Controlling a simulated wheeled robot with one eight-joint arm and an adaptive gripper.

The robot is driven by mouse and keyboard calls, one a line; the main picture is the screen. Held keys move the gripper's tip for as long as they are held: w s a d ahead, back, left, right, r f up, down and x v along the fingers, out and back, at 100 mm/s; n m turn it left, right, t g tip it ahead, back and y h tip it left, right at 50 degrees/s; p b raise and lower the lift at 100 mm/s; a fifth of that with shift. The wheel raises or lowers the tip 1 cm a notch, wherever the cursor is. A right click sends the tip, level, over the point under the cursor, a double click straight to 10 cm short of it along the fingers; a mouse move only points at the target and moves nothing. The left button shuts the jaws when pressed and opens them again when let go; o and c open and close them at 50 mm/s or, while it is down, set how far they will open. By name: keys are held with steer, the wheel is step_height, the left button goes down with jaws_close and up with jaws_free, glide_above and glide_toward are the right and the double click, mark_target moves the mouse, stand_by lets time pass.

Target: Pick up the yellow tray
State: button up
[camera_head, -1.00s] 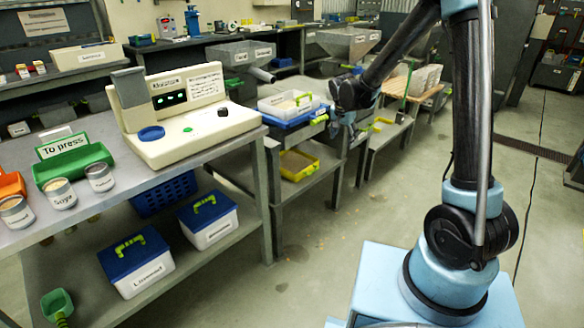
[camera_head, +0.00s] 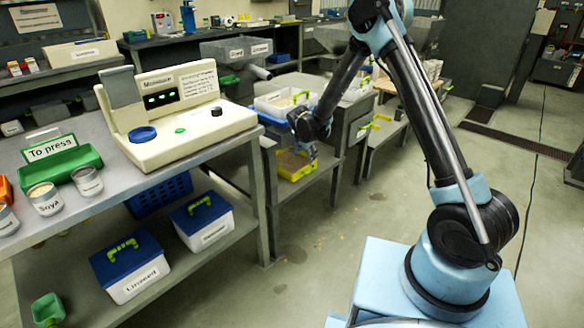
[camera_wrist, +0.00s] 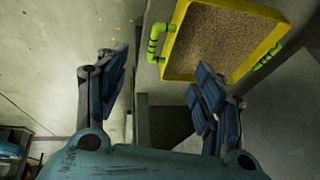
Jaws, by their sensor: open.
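The yellow tray (camera_head: 296,166) sits on the low shelf under the press bench in the head view. In the wrist view the yellow tray (camera_wrist: 169,62) shows at the top right, filled with brown granular material. It has a bright green handle (camera_wrist: 155,44) on its left side and another green handle (camera_wrist: 268,57) on its right. My gripper (camera_head: 312,150) hangs just above and in front of the tray in the head view. In the wrist view my gripper (camera_wrist: 158,88) is open, its fingers spread and empty. The tray lies ahead of the fingers, apart from them.
A white bin (camera_head: 284,102) on a blue base stands above the shelf. The near bench (camera_head: 200,158) with the moisture meter (camera_head: 176,110) is to the left, with lidded boxes (camera_head: 130,266) on its lower shelf. The floor in front (camera_head: 310,250) is open.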

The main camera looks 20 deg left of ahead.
steer(key=x, duration=1)
steer(key=shift+a+f, duration=0.1)
steer(key=shift+f, duration=0.05)
steer(key=shift+x, duration=2.6)
steer(key=shift+w, duration=0.15)
jaws_close()
